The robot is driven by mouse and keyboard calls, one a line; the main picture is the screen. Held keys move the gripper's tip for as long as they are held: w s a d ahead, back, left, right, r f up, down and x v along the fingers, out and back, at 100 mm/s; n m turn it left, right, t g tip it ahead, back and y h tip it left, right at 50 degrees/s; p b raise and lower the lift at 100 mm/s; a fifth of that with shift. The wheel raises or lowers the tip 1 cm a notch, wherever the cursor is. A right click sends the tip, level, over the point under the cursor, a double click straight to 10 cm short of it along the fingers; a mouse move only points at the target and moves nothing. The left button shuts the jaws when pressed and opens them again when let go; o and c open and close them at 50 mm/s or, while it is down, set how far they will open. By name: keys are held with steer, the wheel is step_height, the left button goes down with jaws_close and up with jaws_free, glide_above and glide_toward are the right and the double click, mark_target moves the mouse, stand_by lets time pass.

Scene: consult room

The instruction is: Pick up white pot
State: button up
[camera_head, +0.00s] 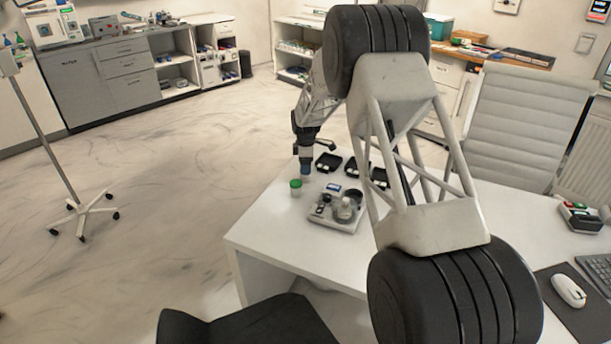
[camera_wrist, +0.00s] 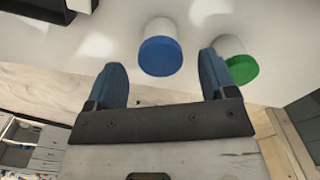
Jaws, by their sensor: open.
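A white pot with a blue lid (camera_wrist: 160,55) shows in the wrist view, in line with the gap between my fingers. A second white pot with a green lid (camera_wrist: 241,68) is beside it, partly behind the right finger. In the head view the green-lidded pot (camera_head: 296,188) stands upright near the desk's far left edge. My gripper (camera_head: 306,168) points down just behind it, open, with blue fingers. Nothing is seen held. The blue-lidded pot cannot be clearly told from my fingers in the head view.
A pale tray (camera_head: 318,217) with small items sits on the white desk (camera_head: 262,235), near the pots. Several black trays, one of them a black tray (camera_head: 328,162), lie behind. A mouse (camera_head: 569,290) is at right. A dark chair (camera_head: 245,325) stands in front.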

steer(key=shift+f, duration=2.3)
steer(key=c, duration=1)
steer(key=shift+r, duration=5)
steer(key=shift+d, duration=0.1)
steer(key=s+d, duration=0.4)
steer(key=d, duration=0.2)
steer(key=s+d, duration=0.4)
steer(key=d, duration=0.1)
steer(key=s+d+f, duration=0.1)
steer(key=s+d, duration=0.3)
steer(key=d, duration=0.2)
steer(key=shift+s+d, duration=0.2)
steer(key=shift+d, duration=0.1)
